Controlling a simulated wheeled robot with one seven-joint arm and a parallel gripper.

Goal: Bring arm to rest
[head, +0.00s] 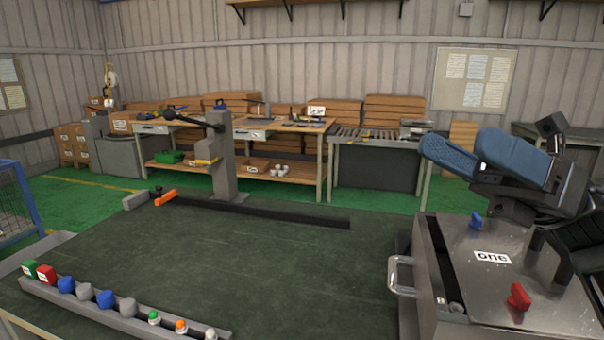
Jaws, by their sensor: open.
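My gripper (468,150) is at the right of the head view, raised above a metal box (470,262). Its two blue-padded fingers point left and are apart. I see nothing between them. My arm comes in from the right edge. The box has a label reading "one", a blue knob (476,221), a red knob (518,296) and a handle (400,276) on its left side. Part of the box's top is hidden behind my arm.
A dark green worktable (260,260) has a wide clear middle. A rail (120,316) with several coloured buttons runs along its front left. A grey post (222,165) with a lever stands at the back. Workbenches and a roller conveyor (375,136) stand beyond.

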